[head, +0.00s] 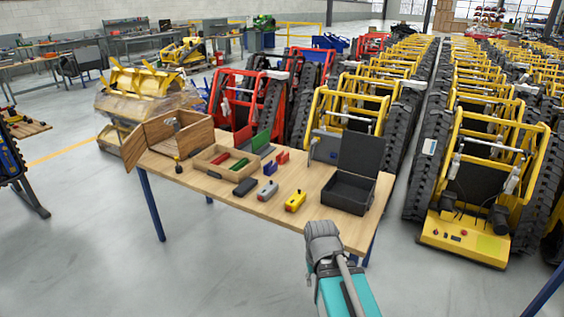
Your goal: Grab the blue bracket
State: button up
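The blue bracket (270,168) is a small piece on the wooden table (312,212), in front of a small red bracket (283,157). It stands to the right of a shallow wooden tray (200,163), apart from it. Part of my arm, teal with a grey end, rises from the bottom of the head view to the table's front edge, well short of the blue bracket. I make out no gripper fingers in this view.
An open black box (349,194) stands at the right end, an open wooden box (168,139) at the left. A green-sided holder (261,141) is behind the bracket. Tracked carriers (490,180) crowd behind and right.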

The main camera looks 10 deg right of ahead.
aim_at(271, 168)
jog(key=u, duration=1.2)
jog(key=i, duration=3)
